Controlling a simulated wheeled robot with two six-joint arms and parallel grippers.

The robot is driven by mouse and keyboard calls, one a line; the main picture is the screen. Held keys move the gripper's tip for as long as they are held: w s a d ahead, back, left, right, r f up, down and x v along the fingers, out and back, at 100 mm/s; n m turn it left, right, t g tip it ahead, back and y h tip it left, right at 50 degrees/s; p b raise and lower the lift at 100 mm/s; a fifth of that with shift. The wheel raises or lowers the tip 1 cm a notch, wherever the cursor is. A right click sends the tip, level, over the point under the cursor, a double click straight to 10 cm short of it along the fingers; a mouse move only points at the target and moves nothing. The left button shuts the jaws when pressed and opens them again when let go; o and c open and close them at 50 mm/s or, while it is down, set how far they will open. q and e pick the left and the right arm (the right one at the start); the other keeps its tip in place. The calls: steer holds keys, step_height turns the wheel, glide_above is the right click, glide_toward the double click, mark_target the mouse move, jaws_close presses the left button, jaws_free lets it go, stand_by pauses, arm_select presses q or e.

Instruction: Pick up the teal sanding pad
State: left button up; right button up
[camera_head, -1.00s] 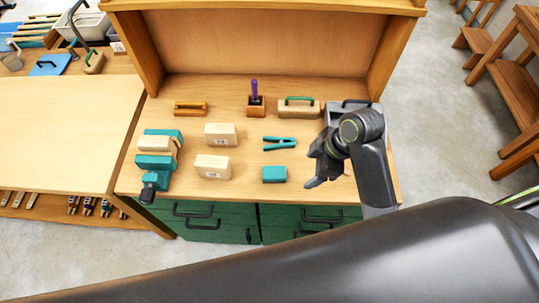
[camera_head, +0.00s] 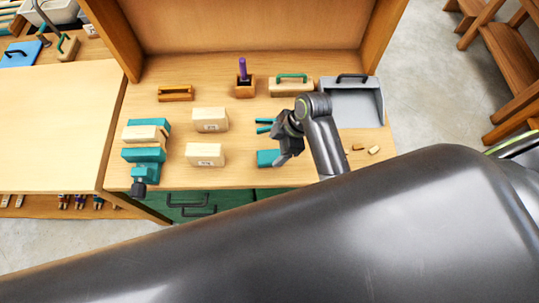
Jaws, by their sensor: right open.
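The teal sanding pad (camera_head: 266,158) is a small block near the front of the wooden bench top, right of the lower pale wooden block. My right gripper (camera_head: 281,160) is open and points down at the pad's right side. Its fingers hide the pad's right end, and I cannot tell whether they touch it. My left gripper is not in view.
A teal clamp (camera_head: 264,121) lies behind the pad, partly hidden by my gripper. Pale blocks (camera_head: 206,154) and a teal vise (camera_head: 143,155) stand to the left. A grey dustpan (camera_head: 357,106) and small wood scraps (camera_head: 374,150) are to the right.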

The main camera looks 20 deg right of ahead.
mark_target(271, 156)
steer(key=shift+a+f, duration=0.1)
steer(key=shift+f, duration=0.15)
steer(key=shift+f+p, duration=0.4)
steer(key=shift+f, duration=0.25)
steer(key=x, duration=0.1)
steer(key=p+x, duration=0.1)
steer(key=x, duration=0.1)
steer(key=shift+d, duration=0.25)
steer(key=shift+w+a+f, duration=0.15)
steer(key=shift+a+f, duration=0.05)
steer(key=shift+f, duration=0.5)
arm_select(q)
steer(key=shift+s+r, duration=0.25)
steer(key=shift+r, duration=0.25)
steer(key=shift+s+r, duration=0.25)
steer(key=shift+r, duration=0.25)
arm_select(e)
steer(key=shift+c, duration=0.8)
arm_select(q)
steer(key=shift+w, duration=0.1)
arm_select(e)
steer(key=c, duration=0.9)
